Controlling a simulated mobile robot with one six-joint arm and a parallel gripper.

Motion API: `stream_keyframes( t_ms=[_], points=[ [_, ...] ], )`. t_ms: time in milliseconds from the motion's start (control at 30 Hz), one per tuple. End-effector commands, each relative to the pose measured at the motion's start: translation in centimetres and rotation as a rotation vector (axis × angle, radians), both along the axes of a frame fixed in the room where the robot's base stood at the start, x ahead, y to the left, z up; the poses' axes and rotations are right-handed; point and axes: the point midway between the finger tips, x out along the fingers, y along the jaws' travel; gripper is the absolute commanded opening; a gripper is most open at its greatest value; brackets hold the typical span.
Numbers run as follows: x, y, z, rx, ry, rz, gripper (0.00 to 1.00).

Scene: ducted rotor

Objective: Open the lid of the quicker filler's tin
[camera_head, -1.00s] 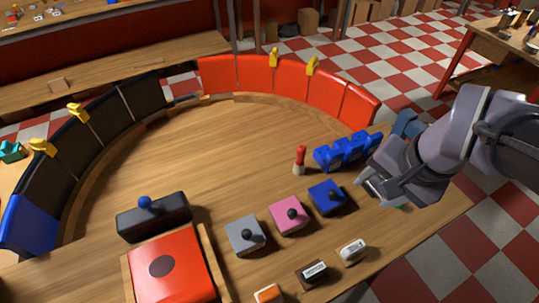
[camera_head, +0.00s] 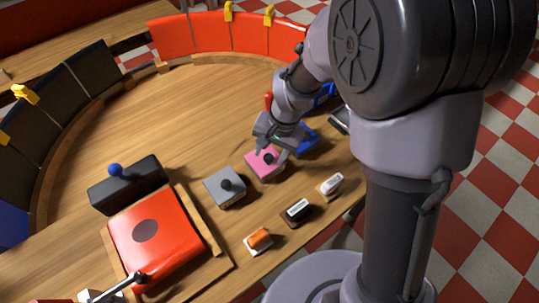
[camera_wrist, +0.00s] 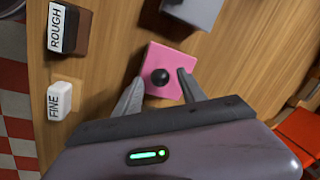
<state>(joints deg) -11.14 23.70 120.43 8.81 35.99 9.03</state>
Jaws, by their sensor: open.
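Three small tins with black knobs on their lids stand in a row: a grey tin (camera_head: 224,188), a pink tin (camera_head: 263,171) and a blue tin (camera_head: 306,142). The pink lid looks closed. No label visible here tells which tin is the quicker filler's. My gripper (camera_head: 268,154) is open over the pink tin. In the wrist view, the open fingers reach to either side of the black knob (camera_wrist: 160,77) on the pink tin (camera_wrist: 168,57), with a gap on both sides. Whether the fingertips touch the lid cannot be told. My gripper partly hides the blue tin.
Small blocks lie along the front edge: white "FINE" (camera_wrist: 59,102), dark "ROUGH" (camera_wrist: 68,30) and orange-topped (camera_head: 259,240). A red box (camera_head: 160,250) and a black box with a blue knob (camera_head: 128,187) stand left. A red curved wall (camera_head: 205,36) rings the back. The table's middle is clear.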

Motion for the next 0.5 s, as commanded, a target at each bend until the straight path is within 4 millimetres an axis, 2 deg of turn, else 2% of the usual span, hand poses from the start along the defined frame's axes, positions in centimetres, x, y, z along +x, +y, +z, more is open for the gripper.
stream_keyframes(
  t_ms=[100,367,500],
  points=[
    [0.06,0.16,-0.82,0.000,0.000,0.000,0.48],
    [0.08,0.19,-0.90,0.001,-0.001,0.000,0.48],
    [0.08,0.18,-0.89,0.000,-0.001,0.000,0.25]
  ],
)
